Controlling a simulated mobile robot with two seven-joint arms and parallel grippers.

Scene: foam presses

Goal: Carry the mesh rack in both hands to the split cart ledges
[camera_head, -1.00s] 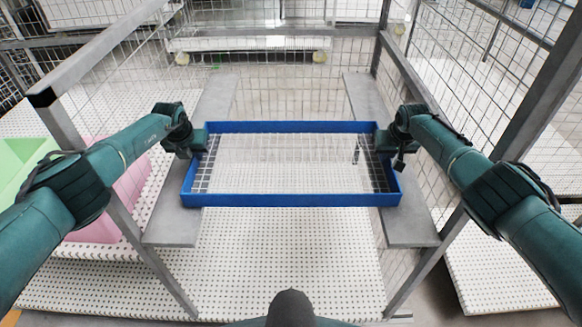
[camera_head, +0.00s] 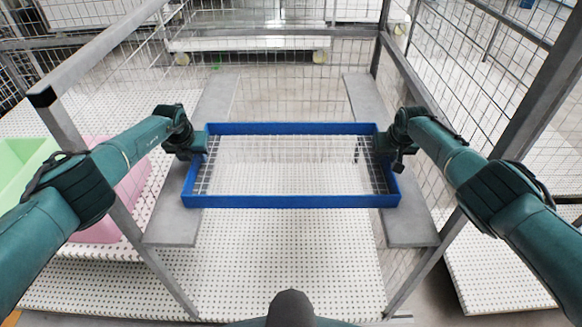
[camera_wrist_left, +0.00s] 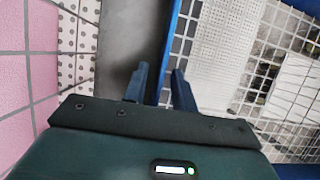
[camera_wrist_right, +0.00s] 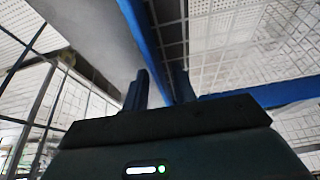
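The mesh rack (camera_head: 290,201) is a blue rectangular frame with a white wire-mesh floor. It is level and spans the gap between two grey cart ledges, the left ledge (camera_head: 172,225) and the right ledge (camera_head: 410,225). Its ends lie over both ledges; I cannot tell whether it touches them. My left gripper (camera_head: 200,145) is at its left end wall, with fingers (camera_wrist_left: 160,85) either side of the blue wall (camera_wrist_left: 172,35). My right gripper (camera_head: 388,142) is at the right end wall, with fingers (camera_wrist_right: 160,88) either side of the wall (camera_wrist_right: 140,30).
Grey cart posts and wire mesh panels stand at both sides, close to my arms. A pink bin (camera_head: 130,195) and a green bin (camera_head: 22,160) are at the left. White perforated floor (camera_head: 290,265) shows between the ledges. A low white cart (camera_head: 250,44) stands behind.

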